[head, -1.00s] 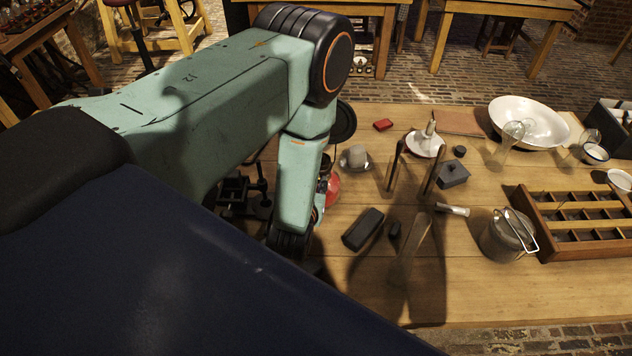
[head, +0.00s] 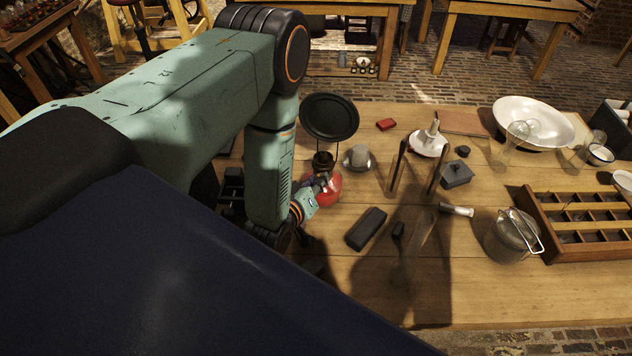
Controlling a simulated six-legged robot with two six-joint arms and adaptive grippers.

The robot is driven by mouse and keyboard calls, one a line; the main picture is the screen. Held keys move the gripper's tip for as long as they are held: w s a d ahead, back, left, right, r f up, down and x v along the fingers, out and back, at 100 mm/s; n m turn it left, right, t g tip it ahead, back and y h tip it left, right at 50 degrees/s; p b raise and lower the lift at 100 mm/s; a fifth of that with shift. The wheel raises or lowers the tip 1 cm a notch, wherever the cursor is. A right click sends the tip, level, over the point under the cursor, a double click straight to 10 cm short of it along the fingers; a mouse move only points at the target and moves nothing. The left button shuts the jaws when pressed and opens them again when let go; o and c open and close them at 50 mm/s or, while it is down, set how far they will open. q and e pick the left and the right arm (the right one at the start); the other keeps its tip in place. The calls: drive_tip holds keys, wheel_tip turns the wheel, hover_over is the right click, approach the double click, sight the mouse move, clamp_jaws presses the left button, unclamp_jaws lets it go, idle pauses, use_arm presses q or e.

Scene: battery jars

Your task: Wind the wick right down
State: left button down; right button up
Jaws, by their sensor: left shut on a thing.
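The lamp (head: 324,194) has a red, rounded base and a dark burner (head: 322,160). It stands left of the table's middle, with a round black disc (head: 330,117) at its top or just behind it. My left gripper (head: 322,184) reaches the lamp from the left, at the height of the burner's lower part. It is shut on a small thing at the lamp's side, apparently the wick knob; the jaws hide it. The wick is too small to make out. My right gripper is not in view.
A grey rounded object on a dish (head: 358,158) stands right of the lamp. A black block (head: 366,228) lies in front. Two dark uprights (head: 397,168), a lidded metal can (head: 509,235) and a wooden compartment tray (head: 548,240) stand further right. The table's front strip is mostly clear.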

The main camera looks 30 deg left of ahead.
use_arm(q)
drive_tip(key=shift+w+r, duration=0.1)
drive_tip(key=c, duration=1.2)
unclamp_jaws()
